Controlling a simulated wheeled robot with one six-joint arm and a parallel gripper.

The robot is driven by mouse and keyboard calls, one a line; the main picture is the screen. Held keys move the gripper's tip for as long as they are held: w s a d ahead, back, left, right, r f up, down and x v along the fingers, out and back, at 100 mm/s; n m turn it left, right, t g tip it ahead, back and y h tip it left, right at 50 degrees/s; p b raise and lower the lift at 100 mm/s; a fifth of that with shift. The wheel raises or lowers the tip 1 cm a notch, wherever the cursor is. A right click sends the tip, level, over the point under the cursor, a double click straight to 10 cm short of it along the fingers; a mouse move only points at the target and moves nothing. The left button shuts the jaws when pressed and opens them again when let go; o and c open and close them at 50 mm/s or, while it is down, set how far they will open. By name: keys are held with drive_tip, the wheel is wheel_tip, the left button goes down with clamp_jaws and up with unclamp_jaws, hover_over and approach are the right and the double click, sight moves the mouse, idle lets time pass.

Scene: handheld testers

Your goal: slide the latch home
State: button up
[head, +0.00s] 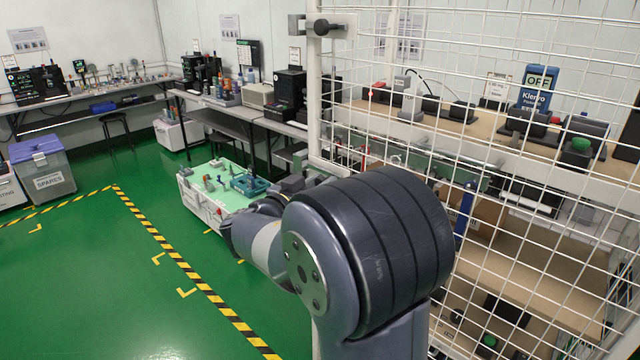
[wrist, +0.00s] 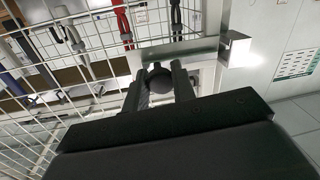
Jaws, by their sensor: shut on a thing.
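In the wrist view the latch's dark round knob (wrist: 160,80) sits between the two fingers of my gripper (wrist: 159,76), which is shut on it. Behind the knob runs the latch's pale metal bar or plate (wrist: 180,50). A metal bracket (wrist: 236,48) stands at its right end; I cannot tell how far the bar reaches into it. In the head view my arm hides my fingers and the held knob. A similar dark knob (head: 322,26) with a grey bracket (head: 296,25) shows high on the fence post, with no gripper at it.
A white mesh fence (head: 540,110) fills the right side, with a bench of testers (head: 470,120) behind it. A low cart (head: 215,192) with small parts stands left of my arm. The green floor (head: 80,290) at left is open, marked with striped tape.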

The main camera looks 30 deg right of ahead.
sight(314, 168)
clamp_jaws()
drive_tip(key=shift+w+a+f+b, duration=0.1)
drive_tip(key=shift+w+f+b, duration=0.1)
drive_tip(key=shift+b, duration=0.25)
drive_tip(key=w+b, duration=0.1)
drive_tip(key=w+a+b, duration=0.1)
drive_tip(key=w+b, duration=0.2)
drive_tip(key=b, duration=0.1)
drive_tip(key=shift+w+a+r, duration=0.1)
drive_tip(key=shift+w+a, duration=0.15)
drive_tip(key=shift+a, duration=0.05)
drive_tip(key=shift+r, duration=0.15)
drive_tip(key=o, duration=1)
unclamp_jaws()
drive_tip(key=shift+w+a, duration=0.1)
drive_tip(key=shift+w, duration=0.05)
